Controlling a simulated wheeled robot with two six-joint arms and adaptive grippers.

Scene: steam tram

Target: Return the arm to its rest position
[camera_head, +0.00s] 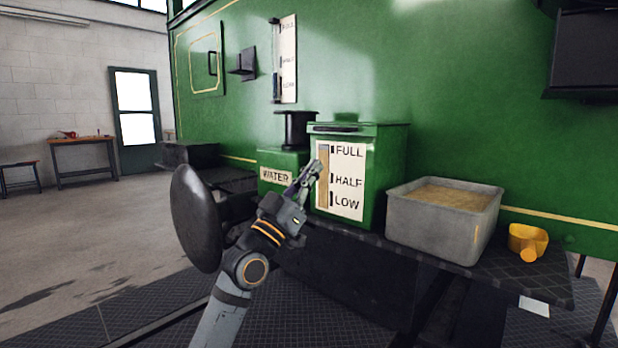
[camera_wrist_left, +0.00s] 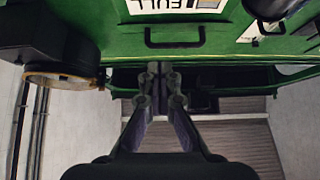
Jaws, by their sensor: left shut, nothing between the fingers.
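My left gripper (camera_head: 312,172) is shut and empty in the head view. It is raised in front of the green sand box (camera_head: 386,165) with the FULL, HALF and LOW gauge (camera_head: 341,180), overlapping the gauge's left edge in the picture. I cannot tell whether it touches the box. In the left wrist view the two fingers (camera_wrist_left: 158,72) meet, with nothing between them. Beyond them are a green box face and a black handle (camera_wrist_left: 175,38). My right gripper is not in view.
A green WATER box (camera_head: 277,175) stands left of the gauge box. A grey bin of sand (camera_head: 440,235) and a yellow scoop (camera_head: 527,243) stand to the right on a dark ledge (camera_head: 480,275). A round black buffer (camera_head: 196,218) is left of my arm. Open floor (camera_head: 90,225) lies further left.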

